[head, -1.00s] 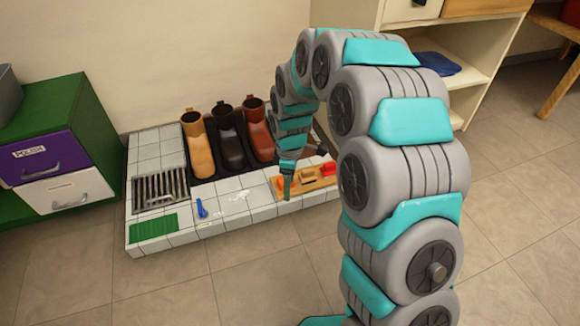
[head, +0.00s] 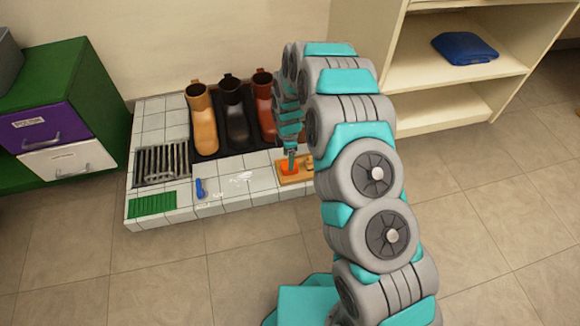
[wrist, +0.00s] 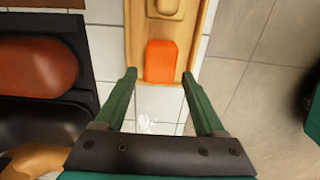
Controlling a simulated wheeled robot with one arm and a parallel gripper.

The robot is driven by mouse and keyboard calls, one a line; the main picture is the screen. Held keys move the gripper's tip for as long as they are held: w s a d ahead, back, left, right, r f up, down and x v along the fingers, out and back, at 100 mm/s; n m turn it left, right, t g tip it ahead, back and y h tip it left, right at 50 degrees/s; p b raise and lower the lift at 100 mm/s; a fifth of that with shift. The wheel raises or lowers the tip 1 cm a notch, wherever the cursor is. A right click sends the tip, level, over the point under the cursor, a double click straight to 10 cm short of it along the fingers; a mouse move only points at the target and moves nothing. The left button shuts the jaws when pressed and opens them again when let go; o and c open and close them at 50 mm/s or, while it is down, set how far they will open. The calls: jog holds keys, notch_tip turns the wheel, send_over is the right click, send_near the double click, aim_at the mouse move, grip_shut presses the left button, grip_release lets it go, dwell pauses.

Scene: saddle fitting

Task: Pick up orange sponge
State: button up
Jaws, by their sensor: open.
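The orange sponge (head: 287,169) lies at the left end of a wooden tray (head: 297,180) on the tiled platform. In the wrist view the orange sponge (wrist: 161,62) is a rounded block, at the near end of the tray (wrist: 135,30). My gripper (wrist: 159,76) is open and empty, with its two green fingertips on either side of the sponge's near end. I cannot tell its height above the tray. In the head view my gripper (head: 291,162) is at the sponge and partly covers it. My arm hides the right part of the tray.
A blue tool (head: 200,188), a green pad (head: 152,205) and a metal grate (head: 162,165) are to the left. Floor in front is clear.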

jog(key=f, duration=0.4)
jog(key=shift+d+f, duration=0.2)
jog(key=shift+f, duration=0.2)
jog(key=c, duration=1.1)
jog(key=shift+r, duration=0.15)
jog(key=shift+r, duration=0.5)
jog(key=r, duration=0.2)
jog(key=shift+s+r, duration=0.3)
jog(key=s+r, duration=0.1)
jog(key=s, duration=1.4)
jog(key=shift+s+a+r+p, duration=0.15)
jog(key=shift+a+p, duration=0.15)
jog(key=shift+p, duration=0.1)
